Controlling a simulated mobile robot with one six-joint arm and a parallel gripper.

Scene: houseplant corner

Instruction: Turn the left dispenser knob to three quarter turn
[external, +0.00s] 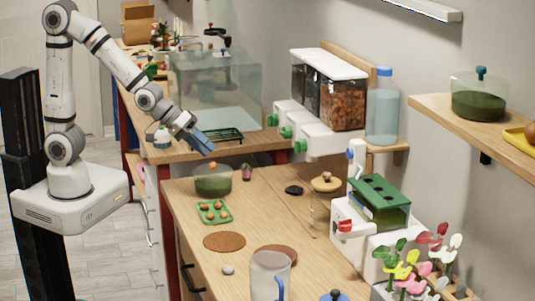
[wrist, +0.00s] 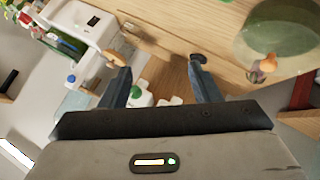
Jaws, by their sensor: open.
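A white-topped dispenser (external: 328,64) with dark and brown-filled clear bins hangs on the wall in the external view. In the wrist view my gripper (wrist: 162,85) is open with nothing held. White dispenser parts (wrist: 165,101) show small between its fingers, partly hidden by the gripper body; the turn of the left knob cannot be made out.
A blue-capped bottle (external: 383,110) stands right of the dispenser. A glass tank (external: 215,85) is behind the gripper. A green bowl (external: 213,181) and a green tray (external: 214,212) are on the lower table.

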